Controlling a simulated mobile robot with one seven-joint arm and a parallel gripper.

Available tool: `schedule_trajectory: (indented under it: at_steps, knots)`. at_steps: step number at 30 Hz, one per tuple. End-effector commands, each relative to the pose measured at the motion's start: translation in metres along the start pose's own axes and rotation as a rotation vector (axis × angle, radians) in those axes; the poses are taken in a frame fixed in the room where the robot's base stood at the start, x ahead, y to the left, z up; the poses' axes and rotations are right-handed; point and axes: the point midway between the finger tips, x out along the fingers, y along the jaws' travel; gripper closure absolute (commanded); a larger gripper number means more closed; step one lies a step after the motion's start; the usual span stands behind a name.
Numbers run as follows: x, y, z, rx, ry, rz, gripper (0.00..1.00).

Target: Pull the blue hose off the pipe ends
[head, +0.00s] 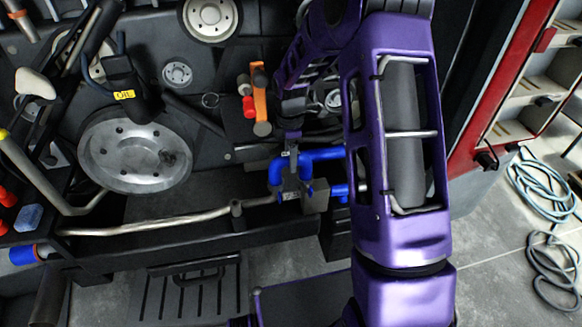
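The blue hose (276,172) is a bright bent tube near the middle of the head view. Its upper run (322,154) goes right until my purple arm hides it. A lower blue piece (341,190) also shows beside the arm. A silver pipe (160,225) comes from the left and ends close to the hose's lower end; whether the hose sits on it is hard to see. My gripper (291,165) is dark and small, pointing down at the hose bend and overlapping it. Its fingers are partly hidden, so I cannot tell whether they grip the hose.
A dark machine frame with a large grey pulley (135,150) fills the left. An orange-handled part (260,98) and a red fitting (249,107) stand above the hose. A red-edged shelf (505,85) and coiled hoses (545,190) on the floor are at right.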

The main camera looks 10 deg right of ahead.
Motion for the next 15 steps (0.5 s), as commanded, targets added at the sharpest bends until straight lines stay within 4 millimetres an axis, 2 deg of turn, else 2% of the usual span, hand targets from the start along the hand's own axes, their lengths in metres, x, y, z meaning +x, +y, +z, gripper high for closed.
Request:
schedule_trajectory:
  at_steps: [1, 2, 9, 15]
  knots:
    - [-0.0001, 0.0000, 0.0000, 0.000, 0.000, 0.000, 0.51]
    - [-0.0001, 0.0000, 0.0000, 0.000, 0.000, 0.000, 0.57]
    - [-0.0002, 0.0000, 0.0000, 0.000, 0.000, 0.000, 1.00]
    - [-0.0006, 0.0003, -0.0001, 0.000, 0.000, 0.001, 1.00]
